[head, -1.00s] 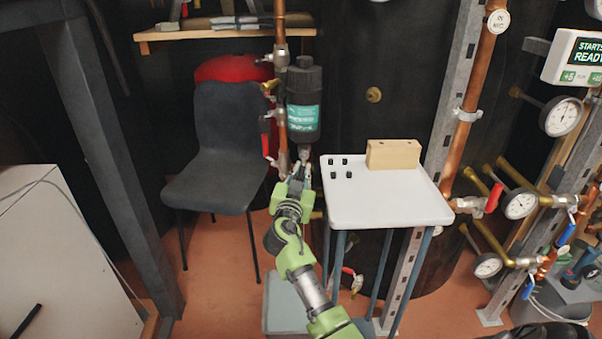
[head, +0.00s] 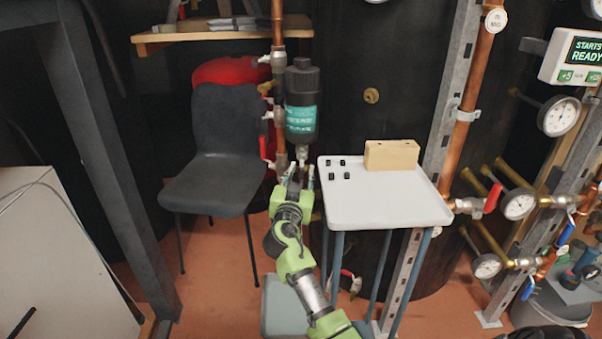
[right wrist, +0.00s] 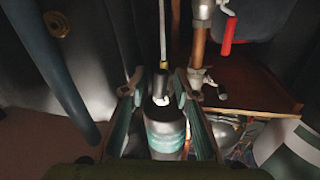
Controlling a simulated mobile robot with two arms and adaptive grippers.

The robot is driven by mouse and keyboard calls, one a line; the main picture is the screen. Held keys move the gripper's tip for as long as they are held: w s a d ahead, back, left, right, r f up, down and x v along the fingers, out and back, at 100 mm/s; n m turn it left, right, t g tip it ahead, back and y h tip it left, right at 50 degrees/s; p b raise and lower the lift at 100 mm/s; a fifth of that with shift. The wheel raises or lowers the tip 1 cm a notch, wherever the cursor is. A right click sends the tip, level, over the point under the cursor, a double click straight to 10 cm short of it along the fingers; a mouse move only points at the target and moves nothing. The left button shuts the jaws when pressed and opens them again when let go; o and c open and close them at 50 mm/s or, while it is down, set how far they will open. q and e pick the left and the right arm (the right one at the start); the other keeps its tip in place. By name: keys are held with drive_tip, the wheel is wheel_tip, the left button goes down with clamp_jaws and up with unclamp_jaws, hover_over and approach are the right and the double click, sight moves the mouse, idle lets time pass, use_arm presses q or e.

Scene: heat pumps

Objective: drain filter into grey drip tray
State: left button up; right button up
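The filter (head: 302,120) is an upright black canister with a teal label, mounted by the copper pipe. A small metal drain fitting (head: 303,155) hangs from its bottom. My right gripper (head: 301,172) is just below the filter, its fingers spread apart and pointing up. In the right wrist view, the filter (right wrist: 165,135) and its narrow end fitting (right wrist: 160,88) show between the two open fingers (right wrist: 162,80); I cannot tell whether they touch it. A grey flat-topped object (head: 283,308) stands on the floor under my right arm; I cannot tell whether it is the drip tray. My left gripper is out of view.
A white-topped stand (head: 385,205) with a wooden block (head: 391,155) and several small black pieces is close right of my gripper. A dark chair (head: 222,150) is at the left. Copper pipe (head: 278,90) with red-handled valves runs beside the filter. Gauges and valves crowd the right.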

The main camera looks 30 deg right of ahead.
drive_tip(key=v, duration=1.2)
